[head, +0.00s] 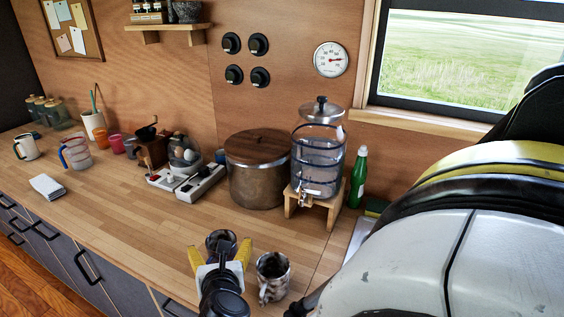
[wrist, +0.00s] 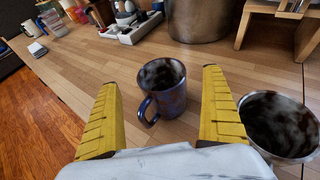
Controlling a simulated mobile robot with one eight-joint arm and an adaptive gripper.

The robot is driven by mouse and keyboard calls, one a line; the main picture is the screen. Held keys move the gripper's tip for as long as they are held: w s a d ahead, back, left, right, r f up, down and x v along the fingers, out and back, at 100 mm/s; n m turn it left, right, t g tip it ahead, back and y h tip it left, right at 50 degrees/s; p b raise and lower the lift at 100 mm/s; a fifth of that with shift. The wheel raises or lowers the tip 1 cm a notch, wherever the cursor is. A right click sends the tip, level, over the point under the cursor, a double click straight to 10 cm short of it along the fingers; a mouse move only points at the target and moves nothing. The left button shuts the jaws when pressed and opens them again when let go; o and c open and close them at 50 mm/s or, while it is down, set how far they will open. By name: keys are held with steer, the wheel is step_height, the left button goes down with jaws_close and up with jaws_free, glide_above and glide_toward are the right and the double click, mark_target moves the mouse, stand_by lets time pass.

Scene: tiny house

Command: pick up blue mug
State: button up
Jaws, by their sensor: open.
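The blue mug (wrist: 168,92) stands upright on the wooden counter in the wrist view, with a dark mottled inside and its handle toward the lower left. In the head view the mug (head: 221,240) is partly hidden by my gripper. My gripper (wrist: 160,105) is open, with one yellow finger on each side of the mug and clear space between. The fingers do not appear to touch it. In the head view my gripper (head: 221,262) is low over the counter at the mug.
A metal mug (head: 272,277) stands close to the right of my gripper; it also shows in the wrist view (wrist: 303,157). A large pot (head: 255,180), a water dispenser (head: 317,160) and a power strip (head: 200,184) stand behind. The counter (head: 130,213) to the left is mostly free.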

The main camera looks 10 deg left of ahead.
mark_target(221, 236)
steer(key=b+x, duration=0.1)
steer(key=x, duration=0.3)
steer(key=shift+w+f, duration=0.2)
steer(key=c, duration=1.5)
steer(key=shift+r, duration=0.15)
